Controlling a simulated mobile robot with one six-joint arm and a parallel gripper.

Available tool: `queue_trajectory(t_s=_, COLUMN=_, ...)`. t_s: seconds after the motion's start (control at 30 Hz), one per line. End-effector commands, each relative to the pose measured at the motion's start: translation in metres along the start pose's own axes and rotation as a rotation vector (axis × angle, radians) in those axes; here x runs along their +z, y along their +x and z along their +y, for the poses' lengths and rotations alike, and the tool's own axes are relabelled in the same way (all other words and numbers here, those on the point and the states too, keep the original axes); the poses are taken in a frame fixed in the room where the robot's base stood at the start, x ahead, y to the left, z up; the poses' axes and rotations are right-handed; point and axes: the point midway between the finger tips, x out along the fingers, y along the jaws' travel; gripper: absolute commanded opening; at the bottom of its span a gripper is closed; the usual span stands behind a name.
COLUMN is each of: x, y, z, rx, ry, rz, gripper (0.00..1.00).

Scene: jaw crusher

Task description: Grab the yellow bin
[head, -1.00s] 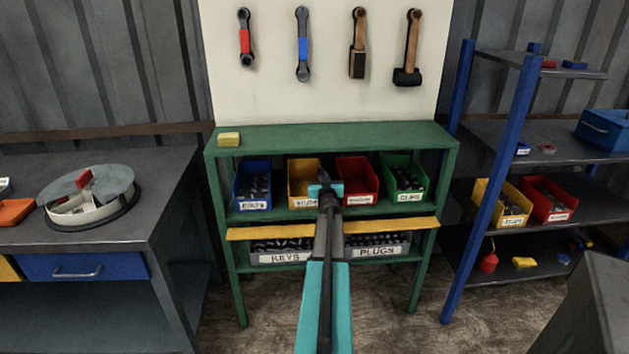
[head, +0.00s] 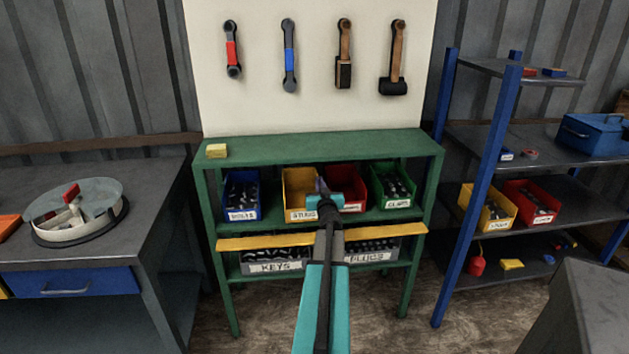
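A yellow bin (head: 300,197) labelled like "STUDS" stands on the upper inner shelf of the green rack (head: 320,145), between a blue bin and a red bin. A second yellow bin (head: 487,208) stands on the blue-post shelf at the right, beside another red bin. My gripper (head: 324,190) is at the end of my teal and black arm, in front of the gap between the rack's yellow bin and red bin. It overlaps the yellow bin's right edge in the picture. Its fingers are small and partly hidden, so I cannot tell their opening or any contact.
Beside it on the rack are a blue bin (head: 242,196), a red bin (head: 348,188) and a green bin (head: 392,185). A yellow front rail (head: 260,242) runs below, above grey bins (head: 270,267). A workbench (head: 140,220) stands at left, a blue-post shelf (head: 487,185) at right.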

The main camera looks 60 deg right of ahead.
Motion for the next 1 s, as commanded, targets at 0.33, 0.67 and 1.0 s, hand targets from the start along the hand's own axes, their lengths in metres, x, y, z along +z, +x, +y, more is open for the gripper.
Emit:
queue_trajectory(t_s=0.33, x=-0.006, y=-0.05, z=0.015, rx=0.0, ry=0.0, rz=0.001, gripper=0.0)
queue_trajectory(t_s=0.67, x=-0.007, y=-0.071, z=0.021, rx=-0.001, ry=0.001, rz=0.001, gripper=0.0)
queue_trajectory(t_s=1.0, x=-0.007, y=-0.072, z=0.022, rx=-0.001, ry=0.001, rz=0.001, gripper=0.0)
